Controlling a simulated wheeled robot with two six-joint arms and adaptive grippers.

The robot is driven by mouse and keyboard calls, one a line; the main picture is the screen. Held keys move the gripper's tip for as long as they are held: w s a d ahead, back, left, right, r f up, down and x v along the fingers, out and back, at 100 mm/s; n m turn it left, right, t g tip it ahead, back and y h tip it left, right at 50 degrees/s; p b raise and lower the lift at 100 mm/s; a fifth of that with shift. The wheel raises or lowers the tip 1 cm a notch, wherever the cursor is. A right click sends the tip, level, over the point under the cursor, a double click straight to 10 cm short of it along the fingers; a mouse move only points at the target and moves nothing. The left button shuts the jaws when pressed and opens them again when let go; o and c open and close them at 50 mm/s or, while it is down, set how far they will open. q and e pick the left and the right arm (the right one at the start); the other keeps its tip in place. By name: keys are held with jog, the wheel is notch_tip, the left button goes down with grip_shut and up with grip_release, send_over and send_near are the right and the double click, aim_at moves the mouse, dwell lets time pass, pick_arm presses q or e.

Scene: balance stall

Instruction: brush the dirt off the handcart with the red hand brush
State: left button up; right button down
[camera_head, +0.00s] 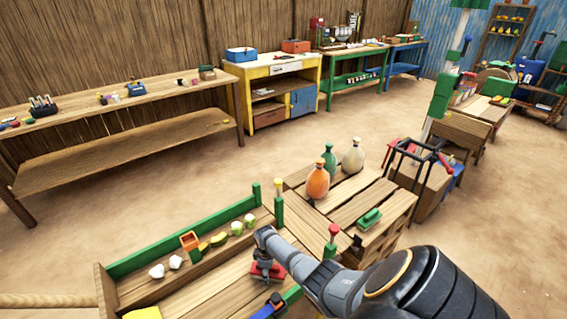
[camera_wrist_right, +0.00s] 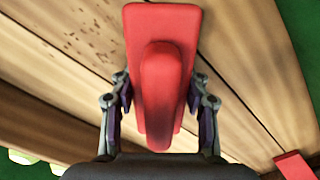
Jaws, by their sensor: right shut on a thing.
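The handcart (camera_head: 180,242) is a wooden plank bed with green side rails, at the bottom of the head view. The red hand brush (camera_head: 272,273) is in my right gripper (camera_head: 265,262), over the cart bed's right part. In the right wrist view, my right gripper (camera_wrist_right: 160,95) is shut on the handle of the red brush (camera_wrist_right: 163,20), one finger on each side. Dark specks of dirt (camera_wrist_right: 92,32) show on the planks left of the brush. Whether the bristles touch the planks is hidden. My left gripper is not in view.
Pale vegetables (camera_head: 157,271), an orange box (camera_head: 189,241) and a yellow item (camera_head: 217,239) line the cart's far side. A blue item (camera_head: 270,307) is near its front. A slatted table behind holds bottles (camera_head: 318,180) and a green brush (camera_head: 369,217). A red-topped post (camera_head: 333,231) stands close to my right arm.

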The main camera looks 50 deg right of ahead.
jog(key=shift+w+a, duration=0.1)
jog(key=shift+a, duration=0.7)
notch_tip(320, 180, up, 5)
jog(key=p, duration=0.3)
jog(key=shift+f+p, duration=0.2)
jog(key=shift+p, duration=0.2)
notch_tip(320, 180, up, 3)
jog(key=p, duration=0.3)
jog(key=shift+a+f, duration=0.1)
jog(key=shift+a, duration=0.05)
jog(key=shift+r+p, duration=0.6)
jog(key=shift+r, duration=0.05)
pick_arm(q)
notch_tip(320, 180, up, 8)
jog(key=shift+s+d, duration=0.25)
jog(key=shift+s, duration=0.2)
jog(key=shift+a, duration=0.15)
